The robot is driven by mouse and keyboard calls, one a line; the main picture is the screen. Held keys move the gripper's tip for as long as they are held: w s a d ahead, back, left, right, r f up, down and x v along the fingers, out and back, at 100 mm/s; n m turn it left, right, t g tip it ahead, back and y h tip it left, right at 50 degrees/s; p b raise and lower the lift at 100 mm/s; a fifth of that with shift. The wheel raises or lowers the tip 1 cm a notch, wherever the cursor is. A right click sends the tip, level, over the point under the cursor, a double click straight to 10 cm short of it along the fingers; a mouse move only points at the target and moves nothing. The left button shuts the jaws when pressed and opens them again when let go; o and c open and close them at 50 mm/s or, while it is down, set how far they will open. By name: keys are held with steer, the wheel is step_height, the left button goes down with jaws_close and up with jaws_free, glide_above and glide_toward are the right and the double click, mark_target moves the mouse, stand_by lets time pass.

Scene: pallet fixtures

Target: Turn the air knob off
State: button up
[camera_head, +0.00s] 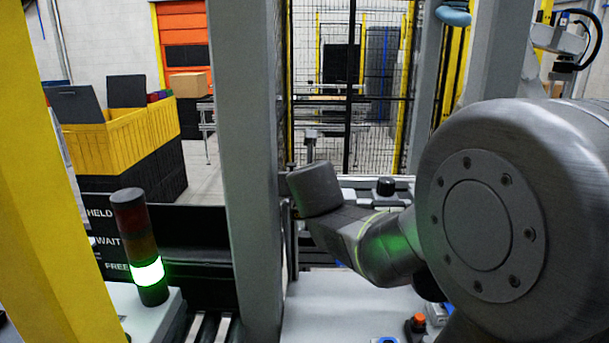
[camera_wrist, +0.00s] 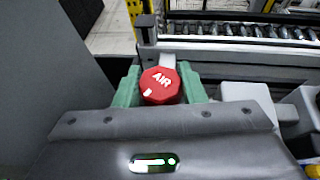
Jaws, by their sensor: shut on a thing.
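The red air knob (camera_wrist: 160,86) is in the upper middle of the wrist view. It has an angular outline, tilted white "AIR" lettering and a small white mark at its lower left. My gripper (camera_wrist: 159,76) has one green finger on each side of the knob and is shut on it. The grey gripper body hides what lies below the knob. In the head view the knob and the fingertips are hidden, and only my arm and wrist show beside the grey post.
A grey post (camera_head: 248,150) stands just left of my wrist. A signal tower (camera_head: 140,245) has its lowest segment lit, beside signs reading HELD, WAIT and FREE. A roller conveyor (camera_wrist: 245,30) runs behind the knob. Yellow crates (camera_head: 125,135) stand at the back left.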

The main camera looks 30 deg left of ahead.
stand_by(0.4)
steer(key=o, duration=1)
steer(key=shift+s+d+r+p, duration=0.2)
steer(key=shift+s+r+p, duration=0.05)
steer(key=shift+s+p, duration=0.1)
steer(key=p+v, duration=0.5)
steer(key=v, duration=0.8)
steer(key=shift+f, duration=0.15)
